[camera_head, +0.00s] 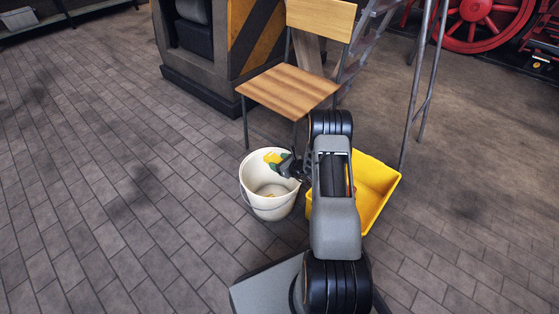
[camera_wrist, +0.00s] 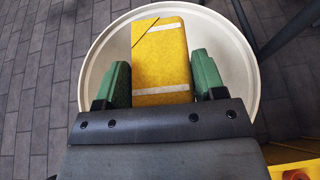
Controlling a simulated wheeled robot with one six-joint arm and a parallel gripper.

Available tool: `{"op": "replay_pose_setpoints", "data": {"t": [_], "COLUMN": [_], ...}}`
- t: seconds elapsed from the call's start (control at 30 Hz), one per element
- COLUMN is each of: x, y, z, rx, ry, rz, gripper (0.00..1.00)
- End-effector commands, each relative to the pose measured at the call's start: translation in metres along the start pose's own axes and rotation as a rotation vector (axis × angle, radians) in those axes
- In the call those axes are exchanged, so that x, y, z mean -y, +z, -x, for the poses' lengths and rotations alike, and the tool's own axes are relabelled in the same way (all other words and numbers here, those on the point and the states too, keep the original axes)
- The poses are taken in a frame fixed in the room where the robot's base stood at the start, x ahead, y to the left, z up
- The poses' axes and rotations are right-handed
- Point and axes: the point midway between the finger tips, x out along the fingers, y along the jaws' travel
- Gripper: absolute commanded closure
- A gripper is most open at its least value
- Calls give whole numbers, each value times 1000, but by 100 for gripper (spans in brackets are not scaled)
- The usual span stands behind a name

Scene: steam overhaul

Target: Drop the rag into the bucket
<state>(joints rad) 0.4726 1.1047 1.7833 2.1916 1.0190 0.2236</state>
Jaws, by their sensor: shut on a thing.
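The rag (camera_wrist: 161,50) is yellow with pale stripes, and looks like a folded block in the wrist view. My gripper (camera_wrist: 161,80) has green fingertips on both sides of the rag and is shut on it. The bucket (camera_wrist: 98,52) is white, and its rim rings the rag in the wrist view. In the head view the bucket (camera_head: 268,208) stands upright on the floor, and my gripper (camera_head: 284,164) holds the rag (camera_head: 272,155) over its mouth, near the far rim. Something small and yellowish shows at the bucket's bottom, too small to identify.
A yellow bin (camera_head: 376,184) stands just right of the bucket, partly hidden by my arm. A wooden chair (camera_head: 287,90) is behind the bucket, with a metal ladder (camera_head: 417,90) to its right. The paved floor (camera_head: 110,190) on the left is clear.

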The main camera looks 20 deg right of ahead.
Motion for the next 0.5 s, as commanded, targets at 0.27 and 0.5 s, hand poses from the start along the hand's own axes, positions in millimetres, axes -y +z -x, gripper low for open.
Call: {"op": "replay_pose_setpoints", "data": {"t": [0.27,0.5], "x": [0,0], "y": [-1,-1], "z": [-1,-1], "rx": [1,1], "ry": [-1,-1], "rz": [1,1], "gripper": [60,14]}}
